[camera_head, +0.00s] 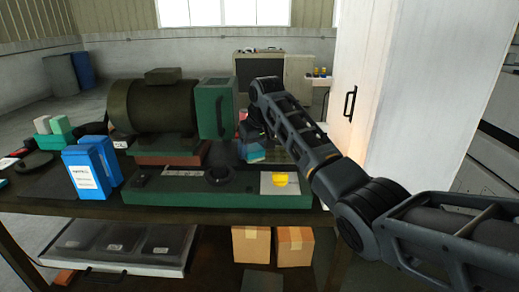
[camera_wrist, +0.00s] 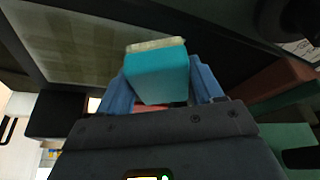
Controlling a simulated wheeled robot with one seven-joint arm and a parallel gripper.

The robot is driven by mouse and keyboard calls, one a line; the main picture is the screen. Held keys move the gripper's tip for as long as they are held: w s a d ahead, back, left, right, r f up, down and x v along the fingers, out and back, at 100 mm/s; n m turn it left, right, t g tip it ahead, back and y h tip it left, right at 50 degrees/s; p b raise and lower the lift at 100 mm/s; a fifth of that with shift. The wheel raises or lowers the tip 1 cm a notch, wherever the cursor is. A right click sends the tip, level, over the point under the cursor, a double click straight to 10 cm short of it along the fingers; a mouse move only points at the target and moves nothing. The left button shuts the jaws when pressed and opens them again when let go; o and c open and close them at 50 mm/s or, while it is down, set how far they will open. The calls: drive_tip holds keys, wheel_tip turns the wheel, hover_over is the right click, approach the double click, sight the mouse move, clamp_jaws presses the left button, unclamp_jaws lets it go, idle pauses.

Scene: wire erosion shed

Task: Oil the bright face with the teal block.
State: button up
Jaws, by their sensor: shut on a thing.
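My gripper (camera_wrist: 163,92) is shut on a teal block (camera_wrist: 160,75), with a blue finger on each side of it. The block has a pale yellowish layer on its far end. A flat grey-green face (camera_wrist: 85,45) lies beyond it in the wrist view; I cannot tell whether the block touches it. In the head view the teal block (camera_head: 252,152) shows low behind the green base (camera_head: 205,198), under my arm, and the fingers are mostly hidden. A bright plate (camera_head: 304,187) with a yellow thing (camera_head: 280,180) sits at the base's right end.
A dark motor (camera_head: 155,108) with a green housing (camera_head: 213,112) stands behind the base. Blue-and-white boxes (camera_head: 84,172) and other teal blocks (camera_head: 60,126) are at the bench's left. A white cabinet (camera_head: 375,85) stands close on the right. Cardboard boxes (camera_head: 250,246) sit below the bench.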

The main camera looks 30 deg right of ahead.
drive_tip(key=shift+w+a, duration=0.25)
drive_tip(key=shift+a, duration=0.25)
